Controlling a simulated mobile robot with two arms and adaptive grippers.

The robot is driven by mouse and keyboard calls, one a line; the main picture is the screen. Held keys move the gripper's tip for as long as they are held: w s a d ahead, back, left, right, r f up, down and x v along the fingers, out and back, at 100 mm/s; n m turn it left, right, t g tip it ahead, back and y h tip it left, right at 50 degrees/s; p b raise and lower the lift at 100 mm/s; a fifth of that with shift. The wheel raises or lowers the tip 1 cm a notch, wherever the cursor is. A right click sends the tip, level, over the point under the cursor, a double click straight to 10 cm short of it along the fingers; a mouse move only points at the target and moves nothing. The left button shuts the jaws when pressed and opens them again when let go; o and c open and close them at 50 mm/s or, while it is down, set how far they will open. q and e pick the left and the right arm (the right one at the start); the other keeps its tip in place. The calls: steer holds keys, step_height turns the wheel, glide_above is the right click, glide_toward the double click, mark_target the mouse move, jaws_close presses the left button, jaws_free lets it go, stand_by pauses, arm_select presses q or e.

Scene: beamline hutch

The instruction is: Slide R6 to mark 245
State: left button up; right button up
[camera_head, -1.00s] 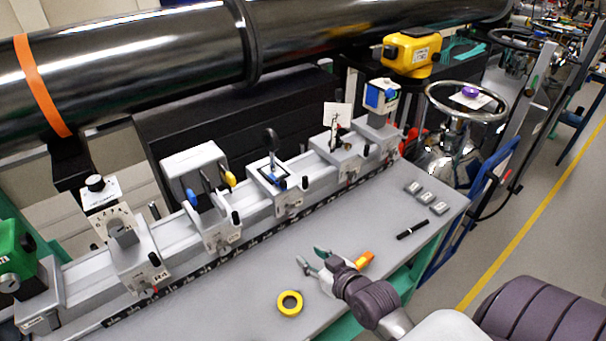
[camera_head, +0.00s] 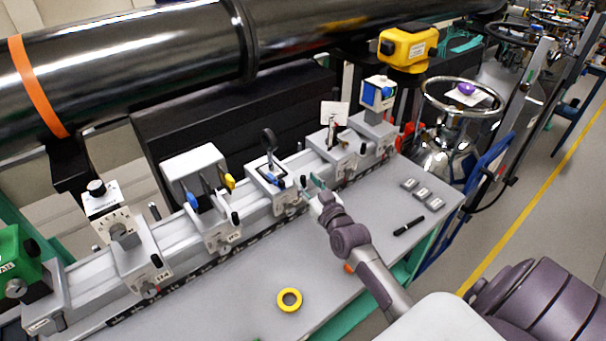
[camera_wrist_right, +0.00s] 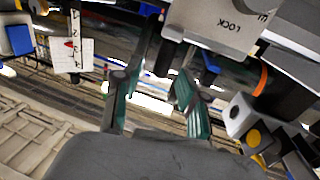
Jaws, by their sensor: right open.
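The carriage I take for R6 (camera_head: 274,183) sits mid-rail in the head view and bears a dark round disc on a post; its own label is too small to read. My right gripper (camera_head: 314,190) is open at the front of the rail, just right of that carriage's front. In the right wrist view, the open fingers (camera_wrist_right: 150,88) have teal pads and nothing between them. Mark 245 cannot be read. My left gripper is out of view.
Carriages R5 (camera_head: 217,222) and R4 (camera_head: 143,262) stand to the left; a carriage with a white card (camera_head: 334,150) stands to the right. A yellow tape ring (camera_head: 289,300), a black pen (camera_head: 409,226) and several small grey blocks (camera_head: 422,194) lie on the bench.

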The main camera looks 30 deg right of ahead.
steer(key=shift+w+d, duration=0.15)
steer(key=shift+w, duration=1.15)
jaws_close()
